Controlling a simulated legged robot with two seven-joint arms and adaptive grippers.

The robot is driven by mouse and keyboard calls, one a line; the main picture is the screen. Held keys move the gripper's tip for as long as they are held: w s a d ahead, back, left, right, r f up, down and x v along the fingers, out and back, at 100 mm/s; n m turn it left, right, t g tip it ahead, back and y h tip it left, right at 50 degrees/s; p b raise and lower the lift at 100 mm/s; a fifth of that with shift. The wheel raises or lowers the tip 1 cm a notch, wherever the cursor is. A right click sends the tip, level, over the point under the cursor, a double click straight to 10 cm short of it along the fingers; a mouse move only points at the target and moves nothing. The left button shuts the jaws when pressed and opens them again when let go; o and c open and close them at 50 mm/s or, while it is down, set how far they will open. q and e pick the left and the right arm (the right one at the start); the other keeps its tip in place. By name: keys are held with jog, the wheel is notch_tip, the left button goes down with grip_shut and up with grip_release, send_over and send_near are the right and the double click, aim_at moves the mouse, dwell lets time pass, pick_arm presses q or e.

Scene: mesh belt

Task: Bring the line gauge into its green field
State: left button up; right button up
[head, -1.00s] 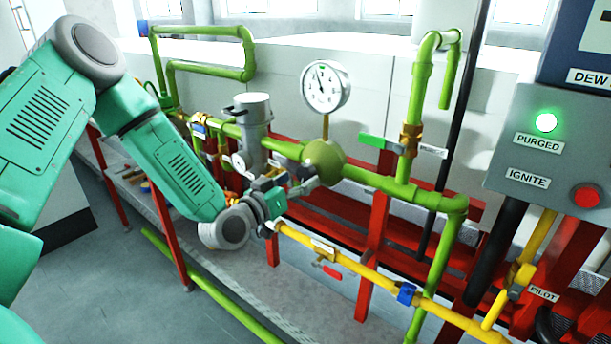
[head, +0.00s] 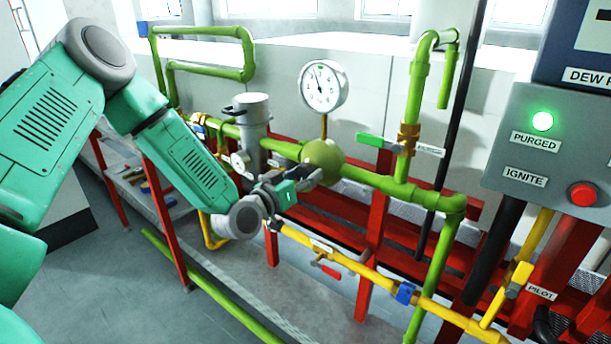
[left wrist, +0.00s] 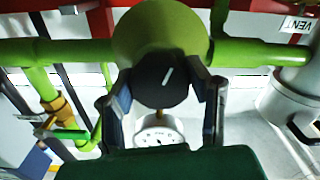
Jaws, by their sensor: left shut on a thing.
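The round white line gauge (head: 323,87) stands on a brass stem above the green bulb-shaped regulator body (head: 322,160). Its needle points up and slightly left; the green field is too small to read surely. The gauge also shows in the left wrist view (left wrist: 160,134), below the knob. My left gripper (head: 312,180) is at the front of the regulator. In the left wrist view its two fingers are shut on the sides of a black knob (left wrist: 160,84) with a white mark tilted right of upright. In the head view the fingers mostly hide this knob. My right gripper is not in view.
A green-handled valve (head: 372,141) sits right of the regulator, and a grey cylinder (head: 252,118) to its left. A yellow pipe (head: 345,262) with a red-handled valve runs below. A grey panel (head: 545,150) with a lit green PURGED lamp is at right.

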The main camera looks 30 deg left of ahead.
pick_arm(q)
jog(key=shift+n, duration=0.3)
jog(key=n+b, duration=0.1)
jog(key=n, duration=0.1)
jog(key=shift+a+n, duration=0.1)
jog(key=shift+n, duration=0.2)
jog(key=shift+n+b, duration=0.5)
jog(key=shift+n, duration=0.7)
jog(key=o, duration=1.2)
jog(key=shift+c, duration=0.2)
jog(key=shift+a, duration=0.1)
